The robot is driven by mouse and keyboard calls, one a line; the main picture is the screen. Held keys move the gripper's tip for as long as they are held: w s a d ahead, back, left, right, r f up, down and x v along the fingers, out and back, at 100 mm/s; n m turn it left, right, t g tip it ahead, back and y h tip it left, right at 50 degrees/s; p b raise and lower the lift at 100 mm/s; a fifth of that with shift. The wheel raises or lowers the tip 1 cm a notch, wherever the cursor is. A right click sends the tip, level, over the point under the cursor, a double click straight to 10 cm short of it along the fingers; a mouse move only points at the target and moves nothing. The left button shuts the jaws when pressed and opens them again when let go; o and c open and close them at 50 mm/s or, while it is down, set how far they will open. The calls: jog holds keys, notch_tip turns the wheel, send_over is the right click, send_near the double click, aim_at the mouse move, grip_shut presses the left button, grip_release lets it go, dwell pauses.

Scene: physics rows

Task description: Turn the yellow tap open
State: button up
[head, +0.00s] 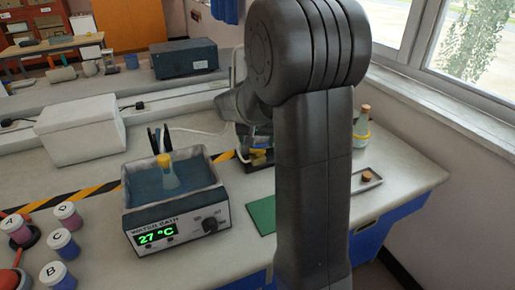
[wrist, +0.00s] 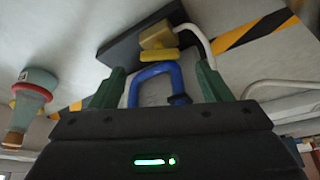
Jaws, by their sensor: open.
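The yellow tap (wrist: 158,38) shows in the wrist view as a yellow block with a flat yellow bar on it, beside a dark base and a pale tube. In the head view some yellow (head: 258,158) shows just left of my arm, mostly hidden. My gripper (wrist: 160,70) is open, its two green fingers apart. A blue U-shaped piece (wrist: 155,71) lies between the fingers in the picture, close to the yellow bar. I cannot tell whether the fingers touch either one. My arm hides most of this spot in the head view.
A water bath (head: 140,222) reading 27 °C stands left of my arm, with a flask (head: 166,178) in it. A stoppered flask (head: 361,130) stands at the right, near a small tray (head: 373,184). A green mat (head: 262,214) lies in front. Lettered jars stand front left.

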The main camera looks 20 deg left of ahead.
aim_at(258, 150)
jog(key=shift+x, duration=2.2)
jog(key=c, duration=1)
